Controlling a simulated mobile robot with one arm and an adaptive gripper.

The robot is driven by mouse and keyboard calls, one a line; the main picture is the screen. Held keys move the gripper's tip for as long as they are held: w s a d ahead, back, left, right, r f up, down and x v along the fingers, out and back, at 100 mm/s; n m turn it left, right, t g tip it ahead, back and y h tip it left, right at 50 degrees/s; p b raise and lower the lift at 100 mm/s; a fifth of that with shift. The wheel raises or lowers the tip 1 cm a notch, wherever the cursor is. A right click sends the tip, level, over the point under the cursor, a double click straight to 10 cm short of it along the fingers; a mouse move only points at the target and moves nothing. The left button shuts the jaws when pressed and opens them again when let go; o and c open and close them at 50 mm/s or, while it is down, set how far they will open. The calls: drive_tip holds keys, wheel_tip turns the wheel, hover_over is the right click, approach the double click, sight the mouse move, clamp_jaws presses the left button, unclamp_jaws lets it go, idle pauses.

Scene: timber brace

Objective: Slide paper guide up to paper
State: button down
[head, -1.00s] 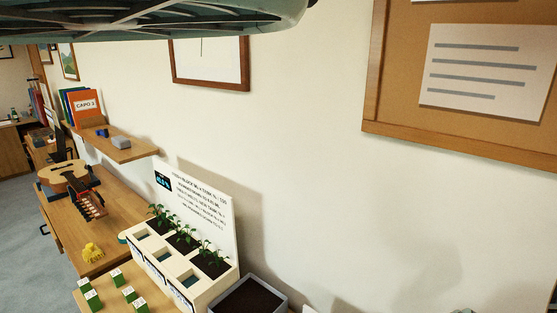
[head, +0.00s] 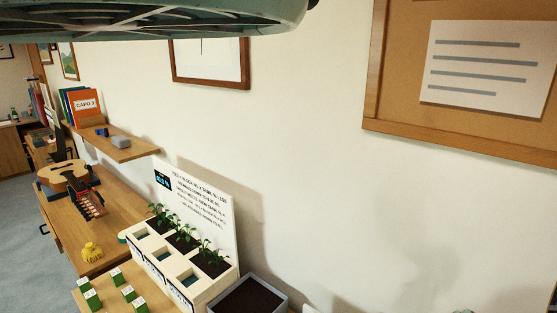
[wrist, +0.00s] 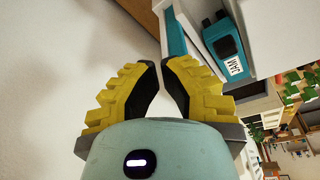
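My gripper (wrist: 160,65) shows in the wrist view, with yellow ribbed fingers and dark inner pads. Its fingertips are close together with a narrow gap, and I see nothing held between them. Beyond the tips is a white body (wrist: 262,20) with a teal strip (wrist: 174,32) along its side. A dark teal block (wrist: 222,38) on it has a white label reading "JAM". I cannot tell which part is the paper guide, and no paper stack is clearly visible. The head view shows neither the gripper's fingers nor this white body.
In the head view, a white planter (head: 165,262) with seedlings, a grey soil box (head: 250,297) and green labelled blocks (head: 116,277) stand on a wooden table. A guitar (head: 68,178) lies farther off. A corkboard (head: 400,90) hangs at right. The wrist view shows a wooden surface (wrist: 133,14).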

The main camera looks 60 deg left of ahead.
drive_tip(key=shift+f+b, duration=1.9)
drive_tip(key=shift+f, duration=0.25)
drive_tip(key=shift+a, duration=0.2)
drive_tip(key=shift+s+a, duration=0.2)
drive_tip(key=shift+a, duration=0.3)
drive_tip(key=shift+s+a, duration=0.1)
drive_tip(key=shift+a, duration=0.25)
drive_tip(key=shift+s+a, duration=0.1)
drive_tip(key=shift+a, duration=0.2)
drive_tip(key=shift+s+a, duration=0.1)
drive_tip(key=shift+a, duration=0.25)
drive_tip(key=shift+s+a, duration=0.15)
drive_tip(key=shift+a, duration=0.4)
drive_tip(key=shift+s+a, duration=0.15)
drive_tip(key=shift+a, duration=0.6)
drive_tip(key=shift+d, duration=0.15)
